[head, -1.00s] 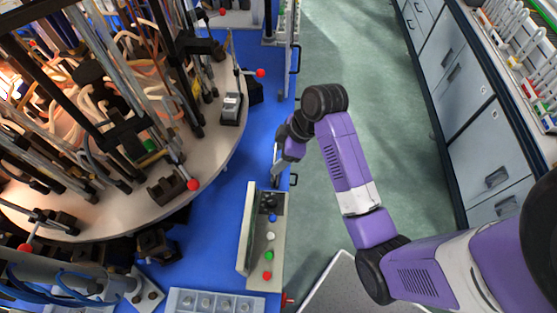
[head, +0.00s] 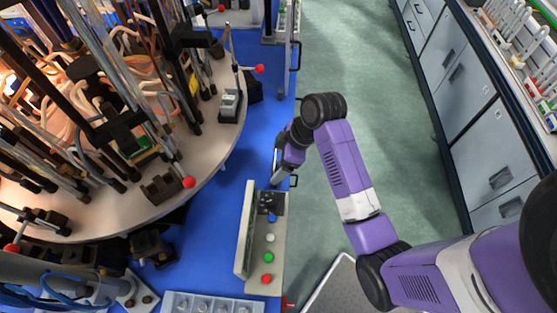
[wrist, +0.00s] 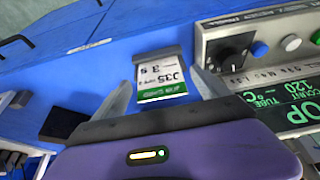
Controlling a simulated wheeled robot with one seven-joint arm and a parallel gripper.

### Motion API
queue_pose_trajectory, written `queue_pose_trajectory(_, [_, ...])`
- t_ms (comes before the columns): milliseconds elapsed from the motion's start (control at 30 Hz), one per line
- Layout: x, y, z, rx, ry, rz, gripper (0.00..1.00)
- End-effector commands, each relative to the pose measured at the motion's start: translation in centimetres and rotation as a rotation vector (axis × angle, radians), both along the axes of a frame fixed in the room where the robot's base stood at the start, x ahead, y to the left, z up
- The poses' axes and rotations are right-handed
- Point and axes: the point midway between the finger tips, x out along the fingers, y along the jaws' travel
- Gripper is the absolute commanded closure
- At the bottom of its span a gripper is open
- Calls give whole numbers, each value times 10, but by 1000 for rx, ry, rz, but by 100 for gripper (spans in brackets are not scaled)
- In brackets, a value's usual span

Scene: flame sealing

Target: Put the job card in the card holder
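The job card (wrist: 160,80) is white with black print and a green band, and shows between the fingers of my gripper (wrist: 160,76) in the wrist view. The fingers are spread, with narrow gaps to the card's sides. The card's far end meets a grey bracket (wrist: 158,53), which looks like the card holder; I cannot tell how far the card sits in it. In the head view my gripper (head: 279,178) is low over the blue machine top's right edge, just beyond the control panel; the card is not clear there.
The control panel (head: 245,235) with knob, coloured buttons and green display (wrist: 290,102) stands close beside my gripper. A round turntable (head: 85,205) crowded with rods fills the left. Blue machine top (head: 215,225) lies between. Green floor (head: 385,90) is open on the right, before drawers (head: 485,130).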

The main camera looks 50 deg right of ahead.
Motion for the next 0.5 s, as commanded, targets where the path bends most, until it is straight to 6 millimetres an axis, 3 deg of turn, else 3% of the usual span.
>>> queue_pose_trajectory(267, [0,-1,5,-1,-2,-1,15])
queue_pose_trajectory(500, [-10,-8,35,-3,-4,-1,15])
